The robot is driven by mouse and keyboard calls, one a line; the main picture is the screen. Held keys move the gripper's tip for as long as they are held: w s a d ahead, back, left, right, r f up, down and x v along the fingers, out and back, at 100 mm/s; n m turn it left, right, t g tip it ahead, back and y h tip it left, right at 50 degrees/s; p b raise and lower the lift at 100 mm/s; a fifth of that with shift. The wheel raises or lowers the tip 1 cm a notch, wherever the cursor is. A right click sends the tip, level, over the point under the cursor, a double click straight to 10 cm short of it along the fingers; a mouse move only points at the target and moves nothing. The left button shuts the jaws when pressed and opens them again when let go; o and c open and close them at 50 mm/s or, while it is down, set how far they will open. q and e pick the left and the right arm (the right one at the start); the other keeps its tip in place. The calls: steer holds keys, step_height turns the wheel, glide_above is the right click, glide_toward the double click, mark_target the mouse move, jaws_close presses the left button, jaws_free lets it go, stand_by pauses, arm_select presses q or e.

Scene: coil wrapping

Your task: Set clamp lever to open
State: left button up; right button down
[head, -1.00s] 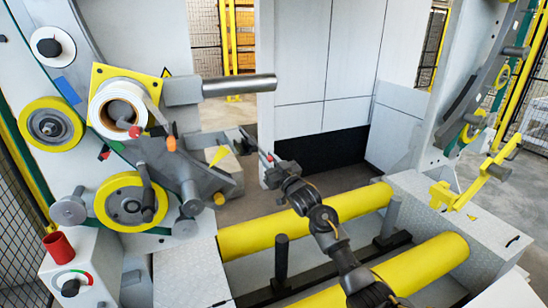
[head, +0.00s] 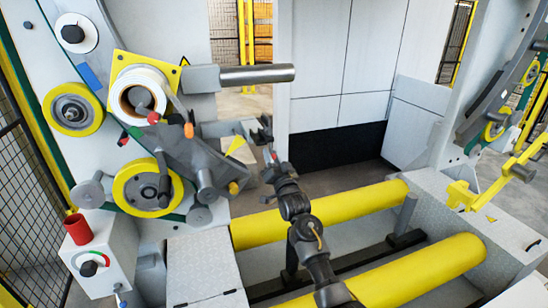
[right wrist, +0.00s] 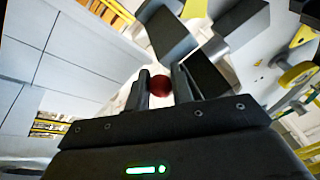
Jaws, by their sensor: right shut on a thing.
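The clamp lever's dark red knob (right wrist: 160,86) shows between the two fingers of my right gripper (right wrist: 161,88) in the right wrist view. In the head view the red tip (head: 273,155) is small and partly covered by the right gripper (head: 268,150), which is shut on it. The lever's shaft is mostly hidden there. It is beside the grey clamp block (head: 225,150) on the left machine plate. My left gripper is not in view.
A white roll (head: 128,88) and yellow wheels (head: 148,187) are on the left machine plate. A metal bar (head: 255,73) sticks out above the gripper. Yellow rollers (head: 330,212) lie below my right arm. A red cup-shaped part (head: 78,229) stands on the control box.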

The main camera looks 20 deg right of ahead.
stand_by(0.3)
steer(key=c, duration=1.2)
jaws_free()
steer(key=shift+a, duration=0.1)
steer(key=shift+c, duration=0.2)
steer(key=b+v, duration=0.2)
steer(key=v, duration=0.8)
steer(key=shift+s+b, duration=0.4)
steer(key=shift+f, duration=0.1)
